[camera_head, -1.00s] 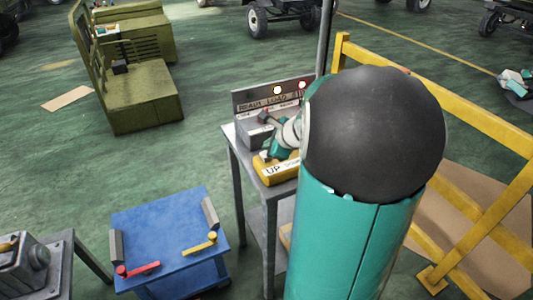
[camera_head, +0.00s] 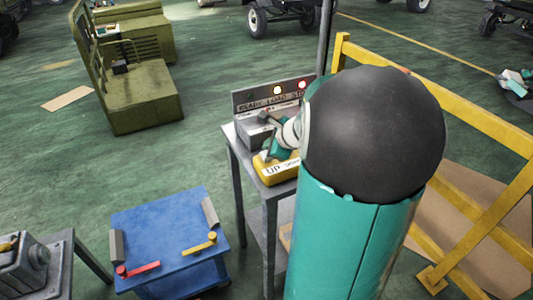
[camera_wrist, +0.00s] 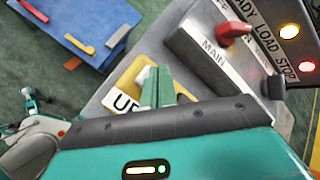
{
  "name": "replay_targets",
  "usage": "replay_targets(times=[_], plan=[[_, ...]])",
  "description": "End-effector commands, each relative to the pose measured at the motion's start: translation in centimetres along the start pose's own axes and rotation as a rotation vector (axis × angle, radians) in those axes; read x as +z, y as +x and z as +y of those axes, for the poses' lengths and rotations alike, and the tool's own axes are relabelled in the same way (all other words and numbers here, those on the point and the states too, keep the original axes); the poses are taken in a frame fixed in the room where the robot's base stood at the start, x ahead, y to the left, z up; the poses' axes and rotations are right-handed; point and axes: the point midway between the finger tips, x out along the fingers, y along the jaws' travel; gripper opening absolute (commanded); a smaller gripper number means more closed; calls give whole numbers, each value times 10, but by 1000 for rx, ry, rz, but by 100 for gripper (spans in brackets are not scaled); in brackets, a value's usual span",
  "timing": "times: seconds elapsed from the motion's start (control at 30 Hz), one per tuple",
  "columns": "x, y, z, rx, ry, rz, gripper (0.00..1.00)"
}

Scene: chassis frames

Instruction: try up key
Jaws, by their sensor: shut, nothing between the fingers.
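A yellow control box (camera_head: 275,174) marked UP lies on the grey metal stand. It also shows in the wrist view (camera_wrist: 118,84), with a pale key (camera_wrist: 143,77) beside my fingertips. My gripper (camera_wrist: 157,86) is shut and empty, its green fingers together over the yellow box. I cannot tell whether they touch the key. In the head view my gripper (camera_head: 273,153) is low at the box, and my arm hides the box's right part.
A grey MAIN switch box (camera_wrist: 212,58) with a red handle (camera_wrist: 234,31) stands beside the yellow box. Behind it, the READY LOAD STOP panel (camera_head: 270,94) has an amber lamp and a red lamp lit. A blue table (camera_head: 165,240) stands left; a yellow railing (camera_head: 480,115) is at right.

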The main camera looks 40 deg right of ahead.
Motion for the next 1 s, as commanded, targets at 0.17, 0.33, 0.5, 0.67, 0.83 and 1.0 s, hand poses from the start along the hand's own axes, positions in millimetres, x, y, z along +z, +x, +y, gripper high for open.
replay_targets(times=[0.17,0.33,0.5,0.67,0.83,1.0], plan=[[0,0,0,0,0,0,0],[0,0,0,0,0,0,0],[-1,1,1,0,0,0,0],[-3,5,4,2,1,0,0],[-4,6,5,1,0,-1,0],[-4,6,4,0,0,0,0]])
